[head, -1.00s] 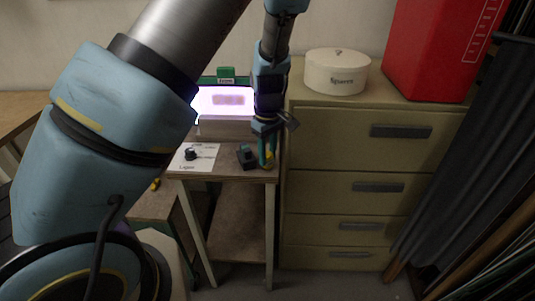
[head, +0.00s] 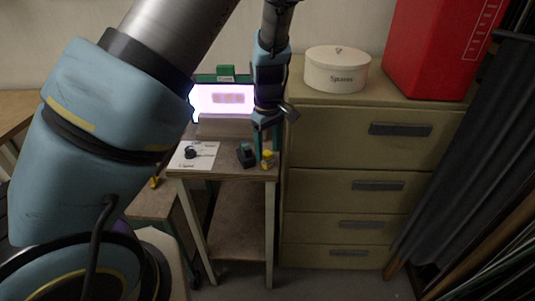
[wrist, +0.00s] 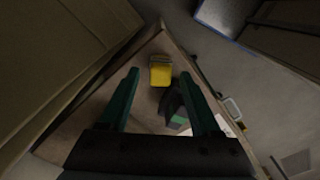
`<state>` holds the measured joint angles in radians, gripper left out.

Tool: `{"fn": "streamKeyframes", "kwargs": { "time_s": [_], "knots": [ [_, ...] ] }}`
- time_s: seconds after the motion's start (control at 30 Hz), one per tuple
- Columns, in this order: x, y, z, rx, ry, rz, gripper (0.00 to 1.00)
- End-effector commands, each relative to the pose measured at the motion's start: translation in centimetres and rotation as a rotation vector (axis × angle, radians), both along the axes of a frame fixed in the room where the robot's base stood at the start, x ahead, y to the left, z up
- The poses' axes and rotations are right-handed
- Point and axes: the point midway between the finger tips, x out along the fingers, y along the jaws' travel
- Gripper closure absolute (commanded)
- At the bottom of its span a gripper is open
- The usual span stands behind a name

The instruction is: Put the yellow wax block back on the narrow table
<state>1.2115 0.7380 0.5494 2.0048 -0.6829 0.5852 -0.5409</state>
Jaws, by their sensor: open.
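The yellow wax block (head: 268,159) sits on the narrow table (head: 218,176), close to its front right corner. In the wrist view the block (wrist: 161,74) shows between and beyond my two green fingers, with a greyish strip along one edge. My gripper (head: 266,136) is above the block, pointing down, open and empty. The fingers look apart from the block. A dark green and black object (head: 246,154) stands just left of the block; it also shows in the wrist view (wrist: 176,108), near the right finger.
A white card with a black knob (head: 193,155) lies at the table's left. A glowing panel (head: 224,99) stands at the back. A drawer cabinet (head: 345,145) rises close on the right, bearing a round white box (head: 336,72) and a red container (head: 428,45).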

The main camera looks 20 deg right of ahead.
Motion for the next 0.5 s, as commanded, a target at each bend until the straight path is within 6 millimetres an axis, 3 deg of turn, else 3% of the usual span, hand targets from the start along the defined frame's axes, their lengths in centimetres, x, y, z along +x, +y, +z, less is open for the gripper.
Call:
{"fn": "streamKeyframes", "kwargs": {
  "time_s": [0.3,0.5],
  "knots": [
    [0.0,-0.1,6.6,-0.004,-0.004,-0.002,0.36],
    [0.0,-0.1,9.1,-0.002,-0.002,-0.001,0.36]
  ]
}}
